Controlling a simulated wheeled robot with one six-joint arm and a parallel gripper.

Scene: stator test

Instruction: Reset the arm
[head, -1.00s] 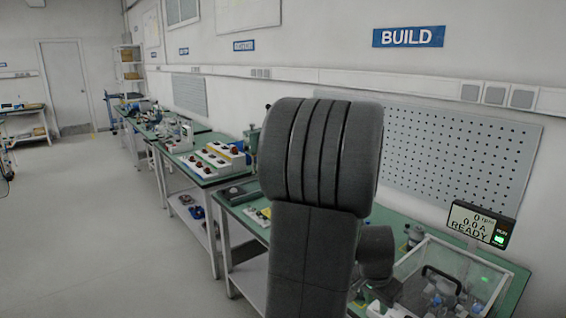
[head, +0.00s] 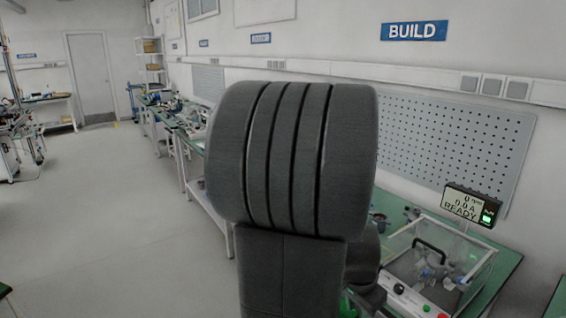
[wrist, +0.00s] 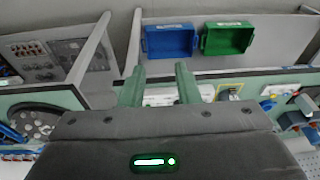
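My gripper (wrist: 160,88) shows in the wrist view with its two green fingers apart and nothing between them. A pale object sits beyond the fingertips; I cannot tell what it is. In the head view my dark grey arm fills the middle and hides part of the bench behind it. The gripper itself is not clearly visible in the head view.
The green bench (head: 505,262) holds a clear-sided box (head: 440,262) with a black handle and a display (head: 468,206) reading READY. A blue bin (wrist: 171,41) and a green bin (wrist: 226,38) show in the wrist view. The floor (head: 110,220) at left is clear.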

